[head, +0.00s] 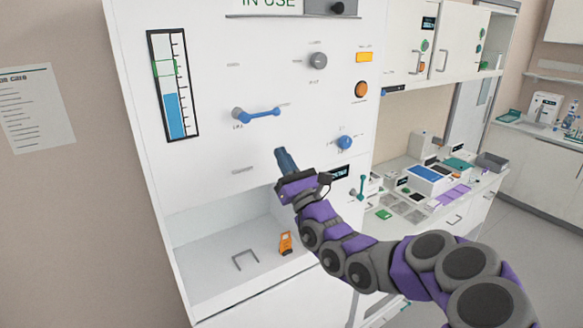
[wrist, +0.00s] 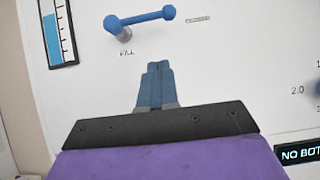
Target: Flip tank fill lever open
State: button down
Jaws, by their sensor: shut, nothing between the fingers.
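The blue fill lever (head: 260,113) is on the white panel, to the right of the tank gauge (head: 173,87). It lies nearly level, with a grey pivot at its left end and a blue knob at its right end. The lever also shows at the top of the wrist view (wrist: 140,18), with a small label under its pivot. The gauge shows a blue level below a green marked band. My gripper (head: 282,156) is shut and empty, below and slightly right of the lever, apart from it. Its blue fingers (wrist: 155,85) point up toward the panel in the wrist view.
A grey knob (head: 317,60), an orange button (head: 361,89) and a blue knob (head: 345,142) sit on the panel to the right. Below is an open recess with an orange item (head: 286,243). A green lever (head: 362,187) is right of my arm. The panel around the fill lever is clear.

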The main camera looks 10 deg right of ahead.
aim_at(262, 114)
jog(key=w+a+r+p, duration=0.1)
jog(key=w+r, duration=0.2)
jog(key=r, duration=0.3)
jog(key=shift+w+a, duration=0.15)
jog(key=shift+w, duration=0.25)
jog(key=shift+a+r, duration=0.1)
jog(key=shift+a, duration=0.35)
jog(key=shift+w+r+p, duration=0.1)
jog(key=shift+p, duration=0.25)
